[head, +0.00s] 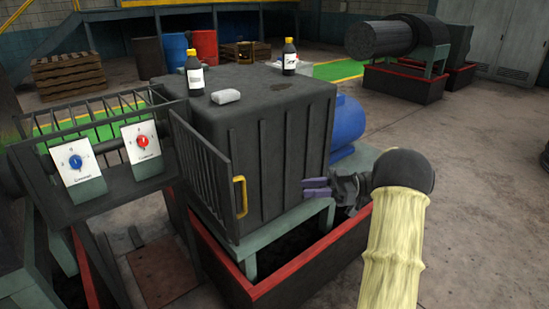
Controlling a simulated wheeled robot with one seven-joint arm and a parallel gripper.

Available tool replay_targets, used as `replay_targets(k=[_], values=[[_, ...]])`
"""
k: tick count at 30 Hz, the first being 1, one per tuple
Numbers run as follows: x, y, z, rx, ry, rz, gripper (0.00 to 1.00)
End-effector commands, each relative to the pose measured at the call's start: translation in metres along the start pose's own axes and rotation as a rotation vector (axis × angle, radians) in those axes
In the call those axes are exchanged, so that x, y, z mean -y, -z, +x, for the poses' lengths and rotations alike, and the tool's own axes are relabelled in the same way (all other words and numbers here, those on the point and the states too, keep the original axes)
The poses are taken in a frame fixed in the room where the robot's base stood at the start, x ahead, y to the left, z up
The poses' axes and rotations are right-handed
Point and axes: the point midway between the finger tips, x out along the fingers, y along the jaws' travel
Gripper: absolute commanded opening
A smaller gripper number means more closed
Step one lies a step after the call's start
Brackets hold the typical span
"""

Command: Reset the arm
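My gripper (305,187) is in the lower right of the head view, at the end of my arm with the pale yellow sleeve (397,235). Its two purple fingers point left and stand a little apart, with nothing seen between them. It is in front of the right part of the large dark ribbed box (262,150). I cannot tell how far the fingers are from the box's side.
A barred gate with a yellow handle (240,196) stands at the box's front left. Two dial panels (76,162) (142,142) are left.

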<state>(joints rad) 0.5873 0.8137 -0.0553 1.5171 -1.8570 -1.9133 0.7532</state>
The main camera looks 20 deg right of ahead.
Motion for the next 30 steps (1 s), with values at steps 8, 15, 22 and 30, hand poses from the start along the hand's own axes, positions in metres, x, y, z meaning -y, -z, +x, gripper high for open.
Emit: replay_targets(k=[8,15,22,30], values=[[-0.021,0.017,0.023,0.019,-0.133,-0.065,0.30],[-0.070,0.051,0.064,0.101,-0.508,-0.156,0.30],[-0.088,0.065,0.078,0.241,-0.852,-0.116,0.30],[-0.050,0.048,0.071,0.485,-1.157,0.095,0.30]])
